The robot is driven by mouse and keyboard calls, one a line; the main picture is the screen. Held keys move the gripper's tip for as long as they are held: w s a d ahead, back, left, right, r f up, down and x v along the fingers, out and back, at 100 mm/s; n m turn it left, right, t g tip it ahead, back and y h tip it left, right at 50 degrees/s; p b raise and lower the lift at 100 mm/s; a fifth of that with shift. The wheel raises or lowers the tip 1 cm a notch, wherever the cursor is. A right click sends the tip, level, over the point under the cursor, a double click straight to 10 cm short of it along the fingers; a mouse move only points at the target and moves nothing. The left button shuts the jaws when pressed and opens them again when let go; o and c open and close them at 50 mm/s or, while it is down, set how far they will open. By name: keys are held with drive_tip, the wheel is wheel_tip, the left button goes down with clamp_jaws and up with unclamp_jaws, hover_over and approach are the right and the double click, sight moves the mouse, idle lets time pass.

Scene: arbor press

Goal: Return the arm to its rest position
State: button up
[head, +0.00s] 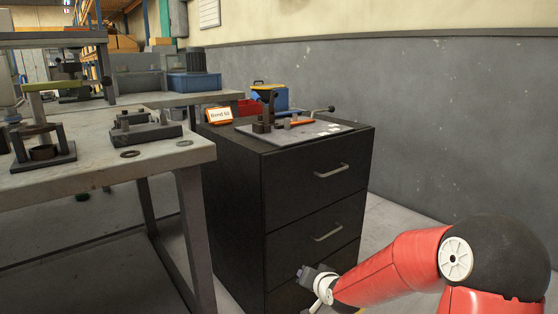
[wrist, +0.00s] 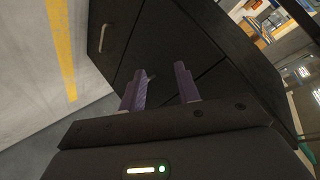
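My arm (head: 395,265) is red with a black joint and reaches in from the lower right in the head view. It is bent, and its far end is low in front of the black drawer cabinet (head: 235,185). I cannot tell the exact gap between the fingers and the cabinet.
A grey workbench (head: 100,180) with metal fixtures stands left of the cabinet. A grey plate (head: 335,130) bearing a small press and tools lies on the cabinet top, beside an orange-edged sign (head: 220,115). A grey wall (head: 450,110) runs behind. Floor shows right of the cabinet.

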drive_tip(key=s+d+r+n+g+h+p, duration=0.1)
drive_tip(key=s+d+r+h, duration=0.1)
drive_tip(key=s+r, duration=0.45)
drive_tip(key=s+d+r+n+g+h+p, duration=0.1)
drive_tip(key=s+d+r+n+g+h, duration=0.15)
drive_tip(key=s+r, duration=0.45)
drive_tip(key=s+d+r+g, duration=0.1)
drive_tip(key=s+r, duration=0.1)
drive_tip(key=s, duration=0.8)
drive_tip(key=s+d+r, duration=0.1)
drive_tip(key=s+r, duration=0.1)
drive_tip(key=s, duration=0.8)
drive_tip(key=shift+d+g+y+p, duration=0.2)
drive_tip(key=shift+g+y+p, duration=0.15)
drive_tip(key=shift+y+p, duration=0.1)
drive_tip(key=shift+s, duration=0.1)
